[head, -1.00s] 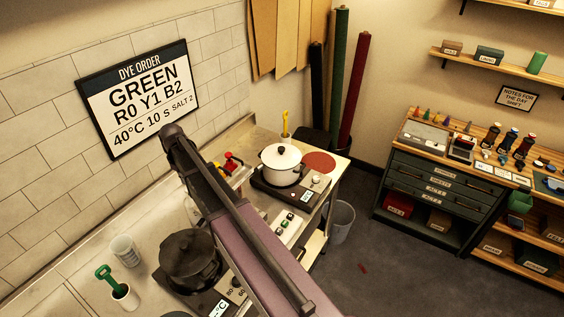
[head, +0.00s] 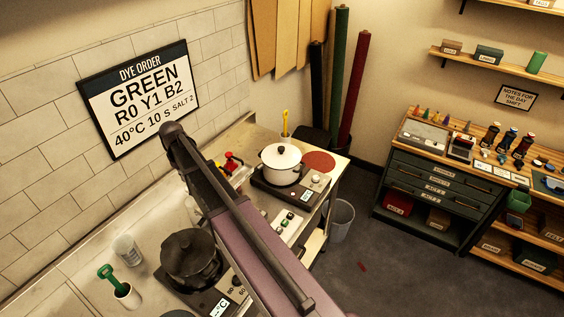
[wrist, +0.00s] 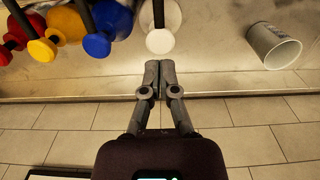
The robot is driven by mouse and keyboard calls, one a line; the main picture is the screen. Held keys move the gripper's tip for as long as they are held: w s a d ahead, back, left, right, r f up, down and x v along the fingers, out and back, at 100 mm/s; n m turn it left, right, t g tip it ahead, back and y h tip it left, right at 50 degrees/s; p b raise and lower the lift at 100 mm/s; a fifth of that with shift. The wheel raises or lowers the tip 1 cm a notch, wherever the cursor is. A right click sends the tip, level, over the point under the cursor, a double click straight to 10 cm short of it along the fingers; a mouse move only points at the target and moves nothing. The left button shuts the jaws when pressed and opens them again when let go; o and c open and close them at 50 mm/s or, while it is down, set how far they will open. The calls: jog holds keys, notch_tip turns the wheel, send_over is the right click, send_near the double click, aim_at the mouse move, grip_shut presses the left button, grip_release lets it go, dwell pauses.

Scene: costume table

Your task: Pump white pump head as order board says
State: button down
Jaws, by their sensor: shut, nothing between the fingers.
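The order board (head: 138,98) on the tiled wall reads "DYE ORDER GREEN R0 Y1 B2, 40°C 10 S, SALT 2". In the wrist view the white pump head (wrist: 160,41) is just beyond the tips of my gripper (wrist: 159,66). My gripper is shut and empty, its fingertips close to the white pump head; I cannot tell whether they touch. The blue pump head (wrist: 97,45), yellow pump head (wrist: 43,50) and red pump head (wrist: 5,56) are in a row to its left. In the head view my arm hides my gripper and most of the pumps.
A clear cup (wrist: 273,46) is right of the white pump. On the counter are a dark pot (head: 191,255), a white cup with a green-handled tool (head: 127,294), and a white pot (head: 281,165) on a hotplate. The tiled wall is close to my gripper.

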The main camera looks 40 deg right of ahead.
notch_tip(320, 180, up, 5)
jog(key=p, duration=0.4)
jog(key=shift+s+f, duration=0.1)
jog(key=shift+s, duration=0.05)
dwell(0.7)
